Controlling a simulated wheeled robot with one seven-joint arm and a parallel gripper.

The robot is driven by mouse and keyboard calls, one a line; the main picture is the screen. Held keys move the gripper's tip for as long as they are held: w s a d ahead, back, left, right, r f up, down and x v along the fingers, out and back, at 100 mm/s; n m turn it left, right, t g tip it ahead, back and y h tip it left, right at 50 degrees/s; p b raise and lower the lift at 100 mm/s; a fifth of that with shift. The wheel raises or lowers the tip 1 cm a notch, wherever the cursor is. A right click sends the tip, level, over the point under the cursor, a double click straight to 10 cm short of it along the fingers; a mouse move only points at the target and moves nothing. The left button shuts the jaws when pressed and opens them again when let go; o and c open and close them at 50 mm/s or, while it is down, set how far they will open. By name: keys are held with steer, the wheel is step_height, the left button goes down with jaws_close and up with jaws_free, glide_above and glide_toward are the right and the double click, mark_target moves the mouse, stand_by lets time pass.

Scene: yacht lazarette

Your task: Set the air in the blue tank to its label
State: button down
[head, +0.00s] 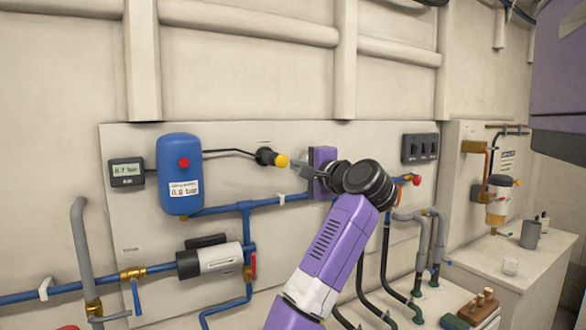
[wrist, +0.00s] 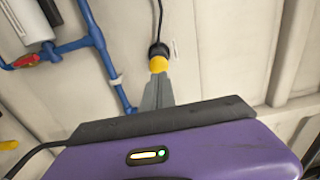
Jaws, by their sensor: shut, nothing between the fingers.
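The blue tank (head: 179,170) is mounted on the wall board, with a red button or cap on its front. Its white label (head: 185,190) seems to read 0.8 bar. The gauge (head: 127,172) to its left shows a figure that looks like 0.7 bar. A black hose runs right from the tank to a black fitting with a yellow tip (head: 281,160). My gripper (head: 294,165) is shut and empty, its fingertips at or very close to the yellow tip. The wrist view shows the yellow tip (wrist: 158,65) just beyond the fingers (wrist: 158,88); contact is unclear.
Blue pipes (head: 247,225) and a white cylinder (head: 215,258) lie below the tank. A red valve handle (head: 253,266) is beside the cylinder. A black switch panel (head: 420,148) is right of my arm. A counter (head: 520,265) with small items stands at the right.

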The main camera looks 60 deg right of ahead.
mark_target(283, 162)
steer(key=b+v, duration=0.1)
steer(key=v, duration=0.5)
steer(key=shift+f, duration=0.1)
stand_by(0.5)
steer(key=s+d+g+h+b, duration=0.1)
steer(key=s+d+h, duration=0.1)
steer(key=s+d, duration=0.3)
steer(key=w+a+t+y, duration=0.1)
steer(key=w+a+y, duration=0.1)
steer(key=a, duration=0.5)
steer(key=shift+b, duration=0.3)
steer(key=shift+w, duration=0.15)
steer(key=p+x, duration=0.3)
steer(key=x, duration=0.9)
steer(key=shift+w+d, duration=0.2)
steer(key=shift+w, duration=0.1)
steer(key=shift+w+d+p, duration=0.3)
steer(key=shift+w+p, duration=0.1)
steer(key=shift+w, duration=0.15)
